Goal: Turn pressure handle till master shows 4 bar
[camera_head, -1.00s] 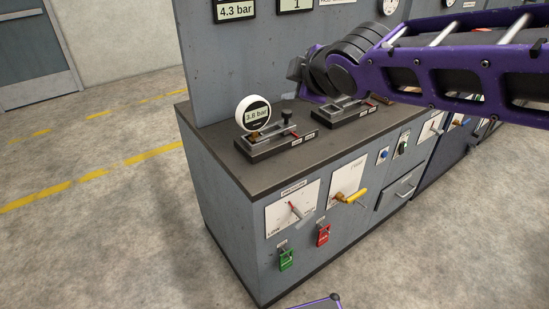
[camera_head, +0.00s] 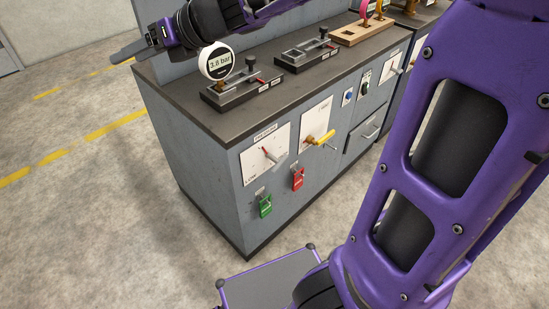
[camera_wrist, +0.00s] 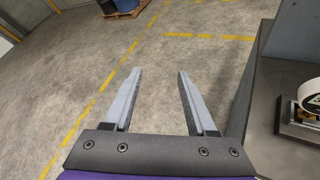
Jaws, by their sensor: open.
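The pressure handle (camera_head: 269,155) is a small red-tipped lever on a white dial plate marked LOW, on the bench's front. A round gauge (camera_head: 216,61) on the bench top reads about 3.8 bar; part of it shows at the right edge of the wrist view (camera_wrist: 310,97). I cannot tell whether it is the master. My gripper (camera_head: 120,57) is at the upper left in the head view, beyond the bench's left end and well away from the handle. In the wrist view its two fingers (camera_wrist: 158,74) are apart, with only floor between them.
A yellow handle (camera_head: 322,139) sits on the plate right of the pressure dial. An empty fixture (camera_head: 305,53) stands on the bench top (camera_head: 190,121). The floor left of the bench is clear.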

